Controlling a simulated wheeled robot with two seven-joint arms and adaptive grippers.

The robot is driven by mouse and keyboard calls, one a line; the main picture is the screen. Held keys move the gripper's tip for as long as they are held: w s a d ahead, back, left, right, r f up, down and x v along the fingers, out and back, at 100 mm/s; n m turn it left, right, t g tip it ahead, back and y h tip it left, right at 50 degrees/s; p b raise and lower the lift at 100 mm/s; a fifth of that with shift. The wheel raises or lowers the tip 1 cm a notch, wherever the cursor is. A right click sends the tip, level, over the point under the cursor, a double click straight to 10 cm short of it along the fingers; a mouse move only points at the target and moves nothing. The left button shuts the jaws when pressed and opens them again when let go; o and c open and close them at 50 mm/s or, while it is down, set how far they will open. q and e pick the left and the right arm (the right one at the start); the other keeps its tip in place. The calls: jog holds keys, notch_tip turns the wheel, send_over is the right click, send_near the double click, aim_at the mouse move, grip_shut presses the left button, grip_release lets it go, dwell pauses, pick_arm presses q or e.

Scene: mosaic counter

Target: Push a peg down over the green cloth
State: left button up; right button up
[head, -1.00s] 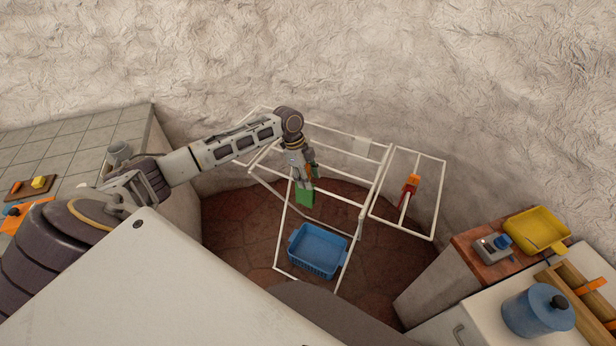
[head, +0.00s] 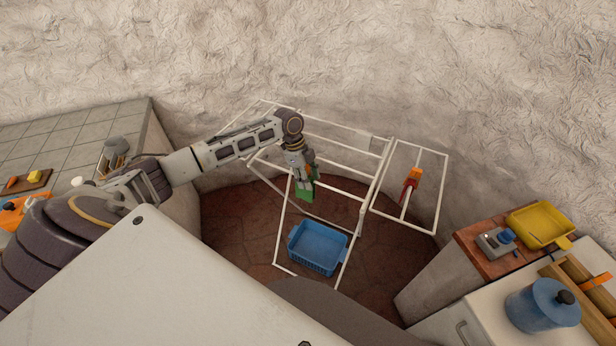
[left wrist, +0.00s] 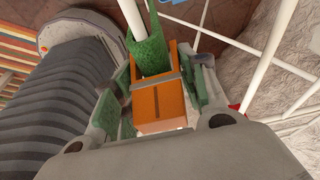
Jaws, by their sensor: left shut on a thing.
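The green cloth (head: 305,192) hangs at the white drying rack (head: 366,196), and it also shows in the left wrist view (left wrist: 148,50). My left gripper (head: 307,175) is directly over the cloth. Its fingers are shut on an orange peg (left wrist: 160,108), seen between them in the left wrist view. The peg's far end is at the cloth, with green showing between its sides. I cannot tell how far the peg reaches down over the rail, as my gripper and the cloth hide this. My right gripper is not in view.
A blue basket (head: 318,248) stands below the rack's front. An orange peg (head: 412,176) with something red sits on the right wing. Tiled counter (head: 70,135) lies at left. A yellow tray (head: 540,226) and blue pot (head: 541,305) are at right.

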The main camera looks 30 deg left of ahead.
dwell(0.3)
pick_arm(q)
jog(key=o, duration=0.9)
jog(key=shift+r, duration=0.1)
jog(key=v, duration=1.1)
jog(key=shift+r, duration=0.35)
jog(key=shift+a+f, duration=0.1)
jog(key=shift+a, duration=0.05)
